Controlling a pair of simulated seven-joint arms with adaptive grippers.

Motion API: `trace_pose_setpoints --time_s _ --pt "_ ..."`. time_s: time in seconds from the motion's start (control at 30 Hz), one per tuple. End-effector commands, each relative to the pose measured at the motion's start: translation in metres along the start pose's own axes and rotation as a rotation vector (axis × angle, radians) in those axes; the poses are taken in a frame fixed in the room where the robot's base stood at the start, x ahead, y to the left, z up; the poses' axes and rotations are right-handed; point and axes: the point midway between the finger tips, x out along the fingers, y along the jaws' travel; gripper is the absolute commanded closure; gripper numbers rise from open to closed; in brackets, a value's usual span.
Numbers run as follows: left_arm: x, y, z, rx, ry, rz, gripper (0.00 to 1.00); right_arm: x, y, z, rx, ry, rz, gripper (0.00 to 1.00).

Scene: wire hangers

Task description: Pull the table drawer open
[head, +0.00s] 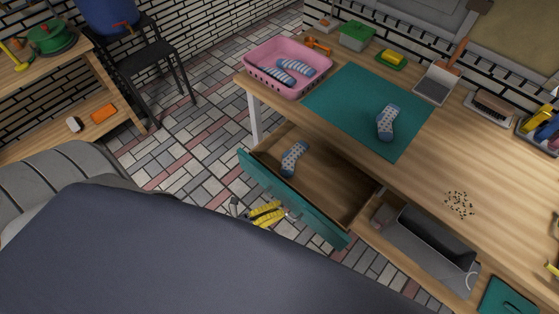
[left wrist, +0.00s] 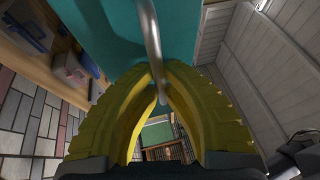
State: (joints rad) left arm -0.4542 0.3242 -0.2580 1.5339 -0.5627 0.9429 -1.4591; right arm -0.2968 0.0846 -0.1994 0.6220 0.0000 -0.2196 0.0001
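The teal-fronted table drawer (head: 300,205) stands well out from under the wooden table (head: 490,170), and its wooden inside shows. A blue and white patterned sock (head: 294,158) lies in it. My left gripper (head: 287,212), with yellow fingers, is at the outer side of the drawer front. In the left wrist view its fingertips (left wrist: 161,82) close together around the curved metal drawer handle (left wrist: 152,40), against the teal front (left wrist: 110,30).
On the table are a pink basket (head: 262,72) with patterned socks, a teal mat (head: 340,105) bearing another sock (head: 388,122), and a dustpan (head: 433,88). A grey bin (head: 425,250) sits under the table, right of the drawer. Tiled floor (head: 200,150) lies open to the left.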

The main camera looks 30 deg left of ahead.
Motion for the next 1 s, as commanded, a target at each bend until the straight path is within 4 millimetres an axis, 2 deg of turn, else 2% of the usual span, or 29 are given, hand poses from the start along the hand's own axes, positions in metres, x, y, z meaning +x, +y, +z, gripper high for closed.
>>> trace_pose_setpoints --time_s 0.17,0.43,0.5,0.67,1.0 --pt "0.000 -0.002 -0.005 -0.004 0.010 -0.006 1.00 -0.001 -0.006 0.007 0.001 -0.009 -0.006 0.37" --pt "0.000 -0.002 -0.005 -0.005 0.010 -0.007 1.00 -0.001 -0.012 0.005 0.004 -0.007 -0.012 0.37" --pt "0.000 -0.002 -0.005 -0.005 0.010 -0.007 0.87 -0.001 -0.012 0.004 0.004 -0.006 -0.011 0.37" --pt "0.000 -0.001 -0.004 -0.004 0.008 -0.004 0.68 0.000 -0.009 0.003 0.002 -0.005 -0.009 0.37" --pt "-0.005 -0.001 -0.003 -0.003 0.007 -0.002 0.68 0.000 -0.002 0.003 -0.001 -0.004 -0.002 0.37"
